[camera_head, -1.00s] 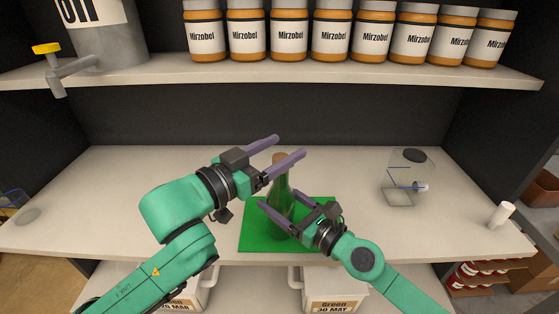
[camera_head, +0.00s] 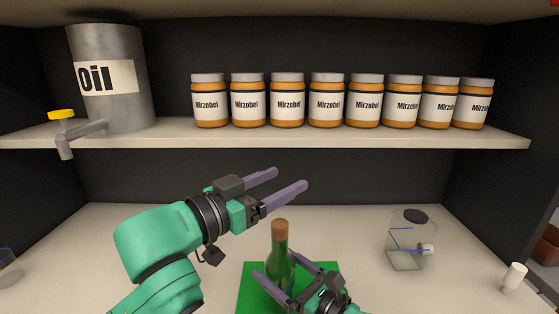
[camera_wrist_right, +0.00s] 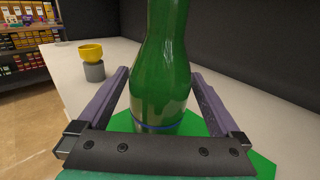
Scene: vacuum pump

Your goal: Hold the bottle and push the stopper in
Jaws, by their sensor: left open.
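The green glass bottle (camera_head: 280,266) stands upright on the green mat (camera_head: 248,288). A brown stopper (camera_head: 280,226) sits at the top of its neck. My left gripper (camera_head: 291,179) is open and empty, above the bottle and apart from the stopper. My right gripper (camera_head: 282,281) has its fingers on both sides of the bottle's lower body. In the right wrist view the bottle (camera_wrist_right: 161,75) stands between the two spread fingers, with gaps beside it near the palm. The stopper is out of that view.
A shelf above holds several Mirzobel jars (camera_head: 287,104) and a grey oil drum (camera_head: 110,75) with a tap. A clear container (camera_head: 408,248) and a small white cylinder (camera_head: 514,277) stand right. The wrist view shows a yellow cup on a grey block (camera_wrist_right: 92,60).

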